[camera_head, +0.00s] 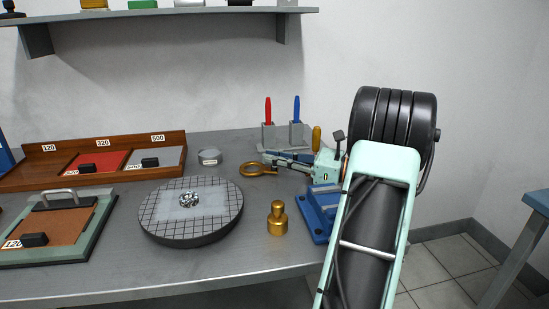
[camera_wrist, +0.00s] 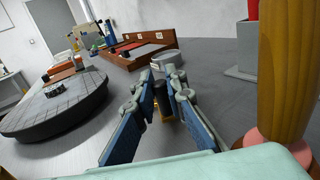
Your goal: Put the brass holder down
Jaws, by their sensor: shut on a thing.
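The brass holder (camera_head: 258,169) shows in the head view as a ring with a short stem towards my fingers. My gripper (camera_head: 272,159) reaches in from the right and is shut on it. In the wrist view, a bit of brass (camera_wrist: 164,106) shows between the two blue-padded fingers of my gripper (camera_wrist: 168,76); the fingers hide most of it. I cannot tell whether the ring touches the grey bench (camera_head: 170,268) or hangs just above it.
A brass knobbed weight (camera_head: 277,220) stands on the bench, with a round gridded plate (camera_head: 165,228) to its left. A blue fixture (camera_head: 318,212) is close to my arm. A small round tin (camera_head: 209,156) and a screwdriver stand (camera_head: 270,136) are behind. Some bare bench lies between them.

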